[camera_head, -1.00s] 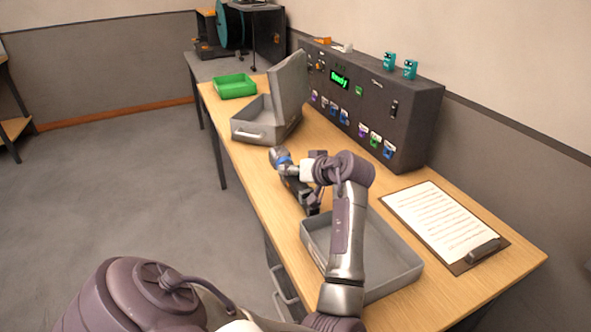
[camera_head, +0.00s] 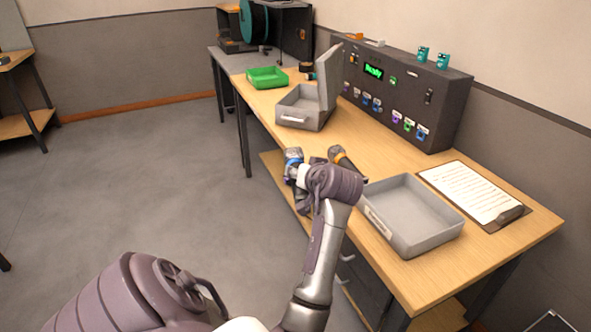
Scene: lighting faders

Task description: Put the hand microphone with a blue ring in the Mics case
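The hand microphone with a blue ring (camera_head: 293,156) is at the fingers of my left gripper (camera_head: 297,178), head end showing. The gripper appears shut on it, though the wrist hides part of the fingers and handle. It is held by the front edge of the table, short of the open case. A grey case (camera_head: 303,118) with its lid raised stands farther back on the table; a label on its front is too small to read. My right gripper is not in view.
A microphone with an orange ring (camera_head: 342,157) lies on the table beside my wrist. A grey open tray (camera_head: 412,243), clipboard (camera_head: 476,193), green tray (camera_head: 268,84) and dark control panel (camera_head: 400,92) are on the tabletop.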

